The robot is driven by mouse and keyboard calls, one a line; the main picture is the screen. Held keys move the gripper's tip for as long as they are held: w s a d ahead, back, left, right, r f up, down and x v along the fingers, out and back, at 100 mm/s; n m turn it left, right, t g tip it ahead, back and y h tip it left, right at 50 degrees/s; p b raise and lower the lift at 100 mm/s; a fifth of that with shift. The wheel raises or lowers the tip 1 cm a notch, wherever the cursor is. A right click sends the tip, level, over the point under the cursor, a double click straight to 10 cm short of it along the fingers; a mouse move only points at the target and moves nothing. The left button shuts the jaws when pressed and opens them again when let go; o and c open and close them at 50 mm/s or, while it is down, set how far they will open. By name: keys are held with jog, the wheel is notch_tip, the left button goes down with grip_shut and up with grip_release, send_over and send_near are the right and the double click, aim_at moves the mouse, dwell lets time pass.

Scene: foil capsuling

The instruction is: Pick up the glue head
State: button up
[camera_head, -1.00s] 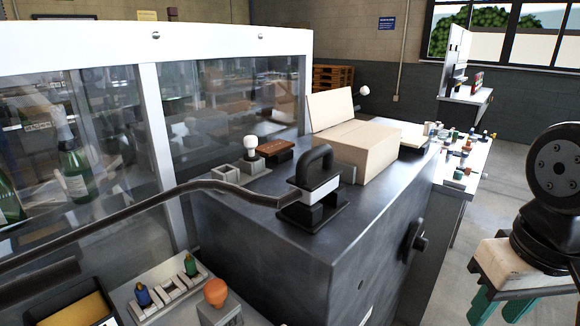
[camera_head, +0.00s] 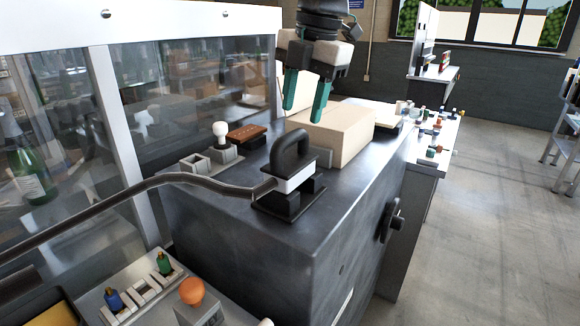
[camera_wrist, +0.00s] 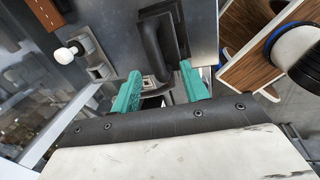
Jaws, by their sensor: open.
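The glue head (camera_head: 291,183) has a black arched handle and a white band, with a dark hose (camera_head: 160,181) joined to its left side. It rests upright on a black stand (camera_head: 287,205) on the grey machine top. My gripper (camera_head: 305,112) is open and empty, fingers pointing down, above and behind the glue head near the cardboard box. In the wrist view the black handle of the glue head (camera_wrist: 152,48) shows beyond and between the green fingertips of my gripper (camera_wrist: 160,70), apparently apart from them.
An orange knob (camera_head: 192,291) is at the front. The machine top right of the glue head is clear.

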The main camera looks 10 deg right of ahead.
aim_at(292, 133)
jog(key=shift+n, duration=0.3)
jog(key=f, duration=0.2)
jog(key=w+a+f, duration=0.1)
jog(key=f, duration=0.2)
jog(key=a+f, duration=0.1)
jog(key=f, duration=0.1)
jog(key=shift+w+f, duration=0.25)
jog(key=shift+r, duration=0.1)
grip_shut()
